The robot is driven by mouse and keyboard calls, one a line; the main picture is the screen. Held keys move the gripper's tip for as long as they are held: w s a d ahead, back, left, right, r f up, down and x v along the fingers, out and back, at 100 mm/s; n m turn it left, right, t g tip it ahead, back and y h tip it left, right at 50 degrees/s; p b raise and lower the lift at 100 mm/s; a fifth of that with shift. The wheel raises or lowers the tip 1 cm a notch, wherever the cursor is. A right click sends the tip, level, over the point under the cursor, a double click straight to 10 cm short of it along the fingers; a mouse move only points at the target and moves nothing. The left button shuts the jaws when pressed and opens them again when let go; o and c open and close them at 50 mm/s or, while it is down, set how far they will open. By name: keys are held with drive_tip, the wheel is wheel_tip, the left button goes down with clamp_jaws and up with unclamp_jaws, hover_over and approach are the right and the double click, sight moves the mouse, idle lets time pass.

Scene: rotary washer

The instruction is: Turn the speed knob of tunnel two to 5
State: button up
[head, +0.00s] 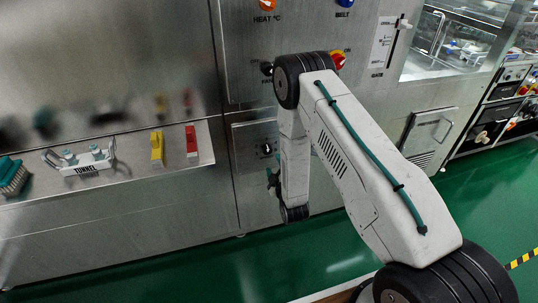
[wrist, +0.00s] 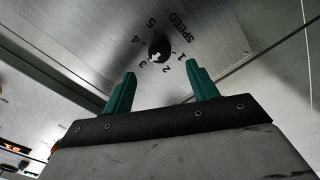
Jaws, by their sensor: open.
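The speed knob (wrist: 159,46) is small, round and dark. It sits on a steel panel with the numbers 1 to 5 and the word SPEED around it. Its white mark points to about 3. In the head view a dark knob (head: 266,149) on the lower panel seems to be the same one. I see no tunnel number beside it. My gripper (wrist: 160,70) is open and empty, its teal fingers spread just short of the knob. In the head view my gripper (head: 272,177) is largely hidden by my arm, just below that knob.
A shelf (head: 105,190) on the left holds a brush (head: 13,177), a TUNNEL-labelled piece (head: 85,160), and yellow (head: 157,148) and red (head: 191,141) blocks. A red-yellow switch (head: 337,59) is above my arm. The green floor (head: 340,255) is clear at the front.

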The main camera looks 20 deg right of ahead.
sight(268, 151)
drive_tip(key=w, duration=0.7)
drive_tip(key=shift+w, duration=0.25)
drive_tip(key=c, duration=1)
